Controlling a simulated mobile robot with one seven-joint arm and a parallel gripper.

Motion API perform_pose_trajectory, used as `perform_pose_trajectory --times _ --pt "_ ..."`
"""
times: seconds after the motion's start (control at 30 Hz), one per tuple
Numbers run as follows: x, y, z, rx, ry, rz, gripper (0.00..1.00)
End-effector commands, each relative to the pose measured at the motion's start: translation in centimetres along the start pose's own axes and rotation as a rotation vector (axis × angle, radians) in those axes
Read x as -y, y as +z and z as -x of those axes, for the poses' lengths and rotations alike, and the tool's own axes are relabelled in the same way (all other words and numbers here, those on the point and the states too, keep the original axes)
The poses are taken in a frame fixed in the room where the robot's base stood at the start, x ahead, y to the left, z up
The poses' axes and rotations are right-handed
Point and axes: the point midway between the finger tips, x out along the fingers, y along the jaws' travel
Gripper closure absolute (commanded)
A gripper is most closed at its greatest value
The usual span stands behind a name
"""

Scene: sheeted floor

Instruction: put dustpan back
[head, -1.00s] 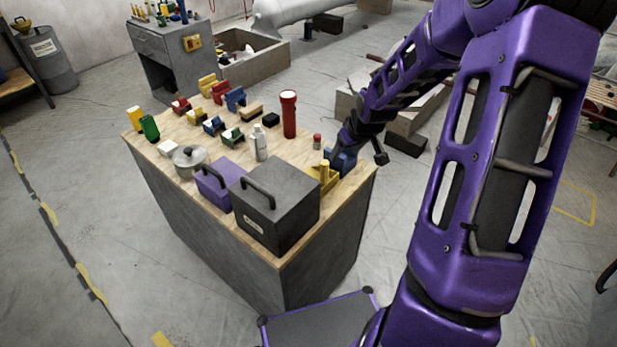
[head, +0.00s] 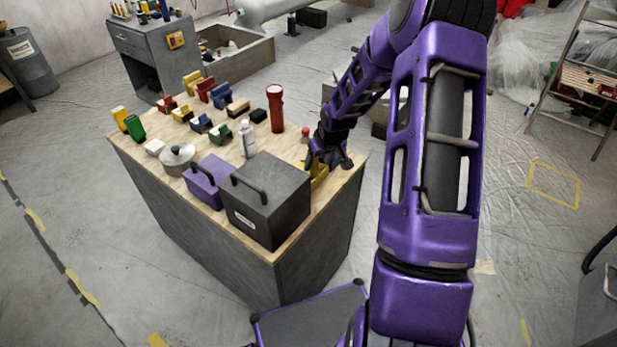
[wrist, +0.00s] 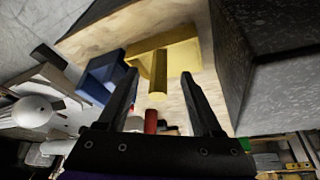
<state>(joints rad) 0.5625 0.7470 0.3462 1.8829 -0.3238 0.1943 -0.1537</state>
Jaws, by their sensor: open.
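A yellow dustpan (head: 319,177) sits on the near right corner of the wooden tabletop, partly hidden by my gripper (head: 326,158). The wrist view shows its yellow pan (wrist: 182,56) and its round handle (wrist: 158,78) pointing toward me. My gripper (wrist: 160,80) is open, with one finger on each side of the handle in this view. I see gaps on both sides, and no contact. A blue pan or bin (wrist: 102,77) stands just left of the yellow dustpan in the wrist view; in the head view my gripper mostly hides it.
A dark grey toolbox (head: 268,205) stands close left of the dustpan, with a purple box (head: 207,182) beyond. A white bottle (head: 248,140), a red flashlight (head: 275,108) and several coloured bins fill the tabletop (head: 225,112). Floor right of the workbench is mostly clear.

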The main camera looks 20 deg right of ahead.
Motion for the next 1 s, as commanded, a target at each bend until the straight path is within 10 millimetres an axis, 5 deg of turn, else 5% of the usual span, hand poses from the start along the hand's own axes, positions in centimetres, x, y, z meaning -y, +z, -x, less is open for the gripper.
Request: perform_pose_trajectory --times 0.4,0.7,1.0 --pt "0.0 -0.7 -4.9 0.001 -0.001 0.000 0.33" --pt "-0.1 -0.7 -5.2 0.000 0.000 0.001 0.35" --pt "-0.1 -0.7 -5.2 0.000 0.000 0.001 0.89"
